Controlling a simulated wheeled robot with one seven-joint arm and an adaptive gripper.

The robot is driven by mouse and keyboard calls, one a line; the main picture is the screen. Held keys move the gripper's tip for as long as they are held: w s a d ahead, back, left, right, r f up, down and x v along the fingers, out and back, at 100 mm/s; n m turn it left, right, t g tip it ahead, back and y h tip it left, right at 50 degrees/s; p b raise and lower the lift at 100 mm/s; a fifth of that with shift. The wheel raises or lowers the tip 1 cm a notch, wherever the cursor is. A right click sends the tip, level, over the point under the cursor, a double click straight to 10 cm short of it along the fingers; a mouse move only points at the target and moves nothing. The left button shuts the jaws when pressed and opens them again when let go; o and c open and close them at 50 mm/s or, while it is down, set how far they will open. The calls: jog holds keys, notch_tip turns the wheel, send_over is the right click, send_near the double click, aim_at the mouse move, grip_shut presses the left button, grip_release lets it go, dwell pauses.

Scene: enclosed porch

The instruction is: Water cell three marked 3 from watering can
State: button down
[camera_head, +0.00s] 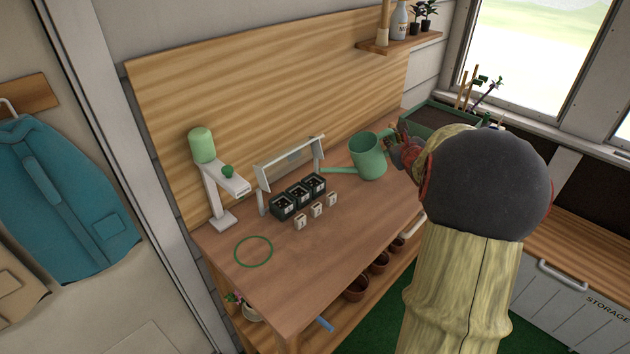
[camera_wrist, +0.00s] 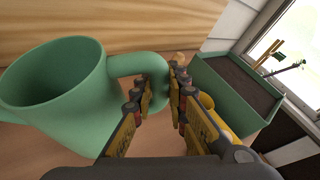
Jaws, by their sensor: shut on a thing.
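The green watering can (camera_head: 369,158) is upright at the right part of the bench, its spout (camera_head: 340,170) pointing left toward the seedling cells. I cannot tell whether its base touches the bench. My gripper (camera_head: 402,152) is shut on the can's handle at the right. In the wrist view the handle (camera_wrist: 140,64) runs between the fingers of my gripper (camera_wrist: 163,85), and the can's open top is at the left. Three black cells (camera_head: 299,194) with dark soil stand in a row. White markers (camera_head: 317,210) stand before them; their numbers are too small to read.
A white frame (camera_head: 290,158) stands behind the cells. A white stand with a green bottle (camera_head: 201,145) is at the left, near a green ring (camera_head: 253,251). A soil-filled green planter (camera_head: 437,112) is at the back right. Bare bench lies in front of the markers.

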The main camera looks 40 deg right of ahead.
jog(key=shift+d+f+m+y+p, duration=0.1)
jog(key=shift+f+m+y+p, duration=0.2)
jog(key=shift+f, duration=0.35)
jog(key=shift+d+f+m+p, duration=0.1)
jog(key=shift+f+p, duration=0.3)
jog(key=shift+f, duration=0.2)
notch_tip(320, 180, up, 5)
jog(key=p, duration=0.4)
jog(key=shift+f, duration=0.2)
jog(key=f+m+y+p, duration=0.1)
jog(key=f+p, duration=0.1)
jog(key=f, duration=0.2)
jog(key=f+m+p, duration=0.1)
jog(key=f+p, duration=0.1)
jog(key=f, duration=0.2)
jog(key=shift+a+y, duration=0.2)
jog(key=shift+y, duration=0.2)
jog(key=shift+w, duration=0.15)
jog(key=shift+a+r, duration=0.1)
jog(key=shift+r, duration=0.05)
jog(key=shift+r+p, duration=1)
jog(key=shift+r, duration=0.95)
